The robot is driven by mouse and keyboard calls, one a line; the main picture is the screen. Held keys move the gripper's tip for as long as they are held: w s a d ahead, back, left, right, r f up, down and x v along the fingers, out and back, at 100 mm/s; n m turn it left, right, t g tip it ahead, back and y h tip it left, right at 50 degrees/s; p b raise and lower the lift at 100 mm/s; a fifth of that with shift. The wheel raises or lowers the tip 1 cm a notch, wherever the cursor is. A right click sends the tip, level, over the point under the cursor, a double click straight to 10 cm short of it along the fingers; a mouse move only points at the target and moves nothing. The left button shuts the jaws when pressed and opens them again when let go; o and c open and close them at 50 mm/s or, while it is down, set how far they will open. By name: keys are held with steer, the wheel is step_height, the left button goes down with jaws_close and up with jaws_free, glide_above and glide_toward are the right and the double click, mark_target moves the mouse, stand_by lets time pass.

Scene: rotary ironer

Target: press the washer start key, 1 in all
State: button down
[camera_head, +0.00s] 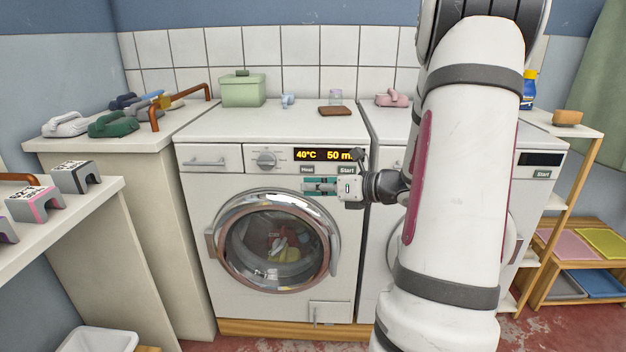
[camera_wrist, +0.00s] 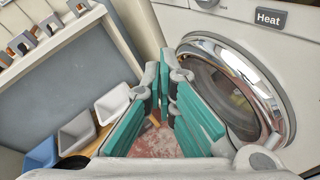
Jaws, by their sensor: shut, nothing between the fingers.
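The washer (camera_head: 225,265) stands in the middle of the head view, its round door (camera_head: 272,243) closed on colourful laundry. Its display (camera_head: 323,155) reads 40°C and 50 m, the rest cut off by my arm. Below it are a Heat label (camera_head: 307,170) and a Start label (camera_head: 347,170). The start key itself is hidden behind my gripper. My gripper (camera_head: 310,186) points left across the washer's front, just below both labels; contact cannot be told. Its teal fingers (camera_wrist: 163,115) are shut and empty. The wrist view shows the Heat label (camera_wrist: 270,18) and part of the door (camera_wrist: 235,85), not the Start label.
My arm covers much of a second machine at right. The washer top holds a green box (camera_head: 243,90) and a brown block (camera_head: 334,111). A counter (camera_head: 90,145) with irons stands left.

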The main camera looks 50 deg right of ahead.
mark_target(347, 170)
steer(key=s+d+f+m+h+b, duration=0.1)
steer(key=s+d+f+m+h, duration=0.1)
steer(key=d, duration=0.3)
steer(key=s+d+f+m+t+h, duration=0.1)
steer(key=d+f+m+h, duration=0.1)
steer(key=d, duration=0.4)
steer(key=f+m, duration=0.1)
steer(key=m, duration=0.1)
steer(key=shift+s+f+m+t+h+b, duration=0.3)
steer(key=shift+s+m+h+b, duration=0.05)
steer(key=shift+m+h, duration=0.05)
steer(key=shift+w+d, duration=0.1)
steer(key=shift+d, duration=0.05)
steer(key=w+d, duration=0.5)
steer(key=d, duration=0.1)
steer(key=shift+w+d, duration=0.25)
steer(key=shift+w, duration=0.05)
steer(key=shift+w+d, duration=0.1)
stand_by(0.4)
steer(key=shift+w+d, duration=0.15)
steer(key=shift+d, duration=0.05)
